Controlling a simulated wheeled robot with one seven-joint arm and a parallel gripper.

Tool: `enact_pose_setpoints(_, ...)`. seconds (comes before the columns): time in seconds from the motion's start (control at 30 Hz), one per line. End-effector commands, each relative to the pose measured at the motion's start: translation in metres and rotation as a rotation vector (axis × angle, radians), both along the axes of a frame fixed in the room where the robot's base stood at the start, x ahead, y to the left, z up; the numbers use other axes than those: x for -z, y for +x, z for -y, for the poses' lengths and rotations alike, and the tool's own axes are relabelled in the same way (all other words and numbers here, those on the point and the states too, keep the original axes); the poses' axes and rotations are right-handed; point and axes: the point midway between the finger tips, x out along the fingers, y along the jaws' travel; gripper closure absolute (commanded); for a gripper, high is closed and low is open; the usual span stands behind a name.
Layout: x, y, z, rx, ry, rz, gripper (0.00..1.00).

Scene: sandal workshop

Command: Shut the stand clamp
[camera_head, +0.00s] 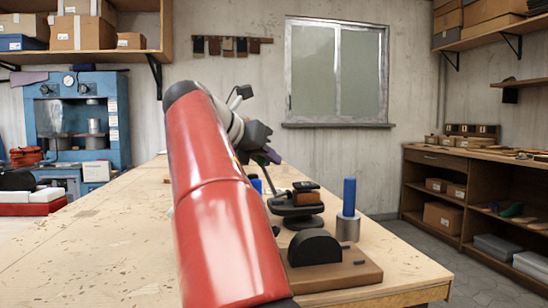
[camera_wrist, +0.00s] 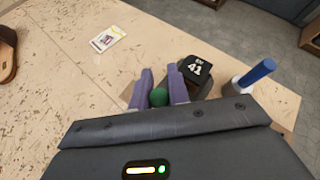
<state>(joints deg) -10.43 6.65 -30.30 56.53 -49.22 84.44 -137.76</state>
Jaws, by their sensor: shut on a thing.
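The stand (camera_head: 296,222) is a dark pedestal on the bench with a brown and black block on top. A thin lever rises from its left side toward my gripper (camera_head: 266,157), tilted up and left. In the wrist view my gripper's purple fingers (camera_wrist: 160,82) are closed around a green knob (camera_wrist: 158,97), which looks like the lever's end. My arm and gripper hide part of the stand's left side and the clamp's jaw contact.
A blue-handled tool (camera_head: 349,196) stands in a metal cup right of the stand. A wooden board with a black half-round piece (camera_head: 315,248) lies in front. A small card (camera_wrist: 107,38) lies on the bench (camera_head: 110,245), whose left part is clear.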

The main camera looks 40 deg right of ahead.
Motion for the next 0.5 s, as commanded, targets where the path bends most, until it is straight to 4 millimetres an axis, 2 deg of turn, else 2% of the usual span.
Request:
enact_pose_setpoints(0.13, 0.0041, -0.0031, -0.0056, 0.008, 0.061, 0.020, 1.00)
enact_pose_setpoints(0.5, 0.0048, -0.0088, 0.0039, 0.010, 0.188, 0.093, 1.00)
